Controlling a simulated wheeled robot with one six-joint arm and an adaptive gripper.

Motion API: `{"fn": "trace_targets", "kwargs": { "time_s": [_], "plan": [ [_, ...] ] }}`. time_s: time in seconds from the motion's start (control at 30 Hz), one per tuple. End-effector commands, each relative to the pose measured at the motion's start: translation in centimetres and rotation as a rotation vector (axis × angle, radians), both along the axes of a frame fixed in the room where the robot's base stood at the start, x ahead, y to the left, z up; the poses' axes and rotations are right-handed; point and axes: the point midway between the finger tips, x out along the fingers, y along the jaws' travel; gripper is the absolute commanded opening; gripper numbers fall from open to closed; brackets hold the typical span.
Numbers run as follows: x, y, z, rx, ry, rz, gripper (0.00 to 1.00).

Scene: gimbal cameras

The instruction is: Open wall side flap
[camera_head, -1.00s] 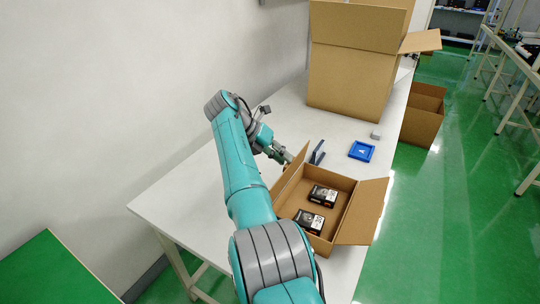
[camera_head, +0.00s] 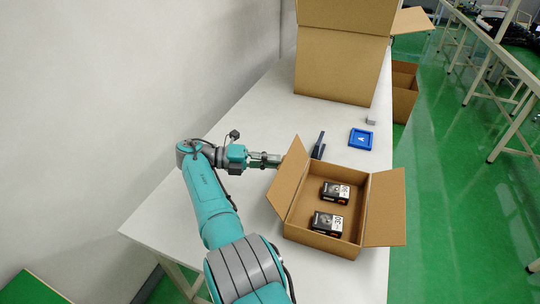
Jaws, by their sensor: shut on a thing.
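The small open cardboard box (camera_head: 320,241) stands on the white table. Its wall side flap (camera_head: 286,182) is on the left and leans up and outward toward the wall. The opposite flap (camera_head: 385,207) is folded outward on the right. My gripper (camera_head: 279,160) is at the upper left edge of the wall side flap and is shut on it. The fingertips are small here and partly hidden at the flap. Two black boxed items lie inside, one farther back (camera_head: 335,192) and one nearer (camera_head: 329,222).
A dark blue upright object (camera_head: 318,146) stands just behind the flap. A blue square tray (camera_head: 361,138) and a small grey block (camera_head: 371,120) lie beyond the box. A large carton (camera_head: 340,66) fills the far table end. The table's left part is clear.

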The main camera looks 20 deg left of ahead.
Motion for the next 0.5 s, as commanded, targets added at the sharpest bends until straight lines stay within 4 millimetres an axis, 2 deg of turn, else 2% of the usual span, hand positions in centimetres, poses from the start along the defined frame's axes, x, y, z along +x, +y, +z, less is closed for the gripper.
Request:
{"fn": "trace_targets", "kwargs": {
  "time_s": [0.03, 0.5],
  "plan": [
    [-0.54, -1.44, -2.76, -0.024, 0.045, -0.022, 0.0],
    [-1.18, -1.49, -3.46, -0.081, 0.047, -0.023, 0.0]
  ]
}}
